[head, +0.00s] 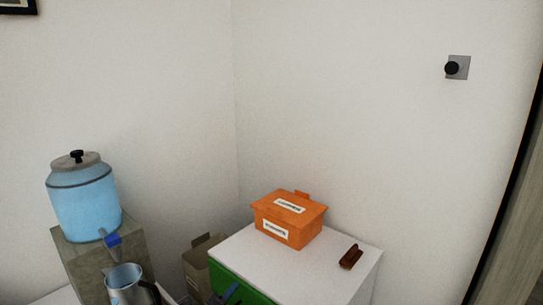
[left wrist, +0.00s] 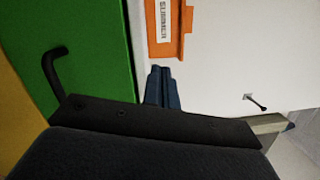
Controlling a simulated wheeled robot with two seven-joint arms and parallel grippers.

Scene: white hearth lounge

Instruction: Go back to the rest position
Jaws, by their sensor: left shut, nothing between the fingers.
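My left gripper (head: 231,293) shows at the bottom edge of the head view, in front of the green front of the white cabinet (head: 340,283). In the left wrist view its two dark blue fingers (left wrist: 162,88) are together with nothing between them. They point toward the orange lidded box (head: 288,220), which stands on the cabinet top and also shows in the left wrist view (left wrist: 160,42). Most of the left arm is out of the head view. My right gripper is in neither view.
A brown object (head: 350,257) lies right of the box. The green front (left wrist: 85,45) has a black handle (left wrist: 54,78). At left, a blue water dispenser (head: 84,205) stands on a block above a metal pitcher (head: 128,285). A beige bin (head: 197,268) stands in the corner.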

